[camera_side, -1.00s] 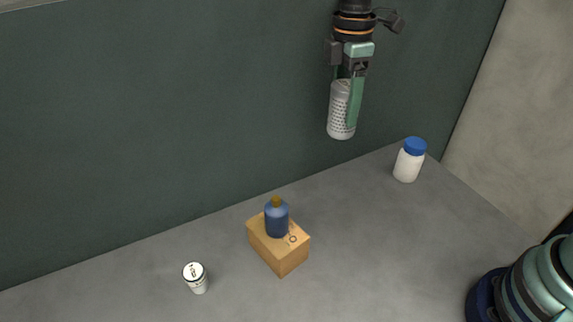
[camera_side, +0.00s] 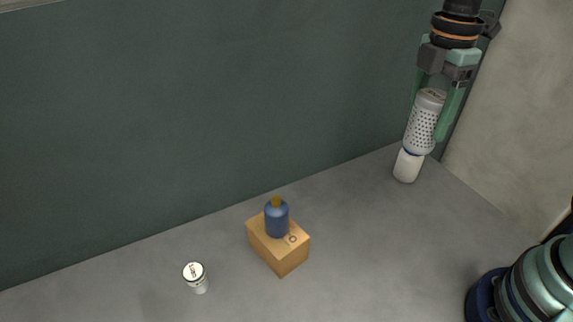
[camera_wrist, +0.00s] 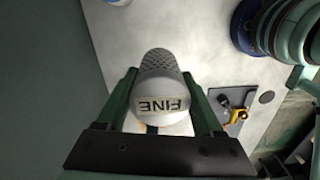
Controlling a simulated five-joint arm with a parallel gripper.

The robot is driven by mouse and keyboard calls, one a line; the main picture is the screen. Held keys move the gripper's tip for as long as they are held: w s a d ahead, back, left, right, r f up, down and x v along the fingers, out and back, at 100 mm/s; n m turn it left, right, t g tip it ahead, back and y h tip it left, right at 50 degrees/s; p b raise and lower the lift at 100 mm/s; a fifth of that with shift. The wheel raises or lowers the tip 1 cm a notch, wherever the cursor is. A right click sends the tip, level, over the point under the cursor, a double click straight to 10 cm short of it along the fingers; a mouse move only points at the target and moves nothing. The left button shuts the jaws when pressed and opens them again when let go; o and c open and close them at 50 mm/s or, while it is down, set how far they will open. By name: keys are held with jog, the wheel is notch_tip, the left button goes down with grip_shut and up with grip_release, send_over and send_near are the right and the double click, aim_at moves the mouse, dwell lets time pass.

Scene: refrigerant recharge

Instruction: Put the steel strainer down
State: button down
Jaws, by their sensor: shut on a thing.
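A blue bottle (camera_side: 276,220) with a brownish cap stands on a wooden block (camera_side: 282,258). A small white canister (camera_side: 197,279) stands left of it. The grey table (camera_side: 370,250) is bare between the block and my base. Dark and pale walls rise behind.

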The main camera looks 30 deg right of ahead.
aim_at(418, 145)
notch_tip(418, 145, down, 20)
jog(key=shift+r, duration=0.2)
dwell(0.4)
jog(key=shift+f, duration=0.1)
jog(key=shift+c, duration=0.2)
grip_release()
notch_tip(418, 145, up, 12)
jog(key=shift+w+r, duration=0.1)
jog(key=shift+r, duration=0.1)
jog(key=shift+d+r+m, duration=0.1)
jog(key=shift+r+m, duration=0.25)
jog(key=shift+m, duration=0.25)
notch_tip(418, 145, up, 8)
jog(key=s+d+m+t, duration=0.1)
jog(key=m+t, duration=0.4)
jog(key=m, duration=1)
jog(key=shift+d+r+t, duration=0.2)
jog(key=shift+d+t, duration=0.2)
jog(key=shift+d, duration=0.5)
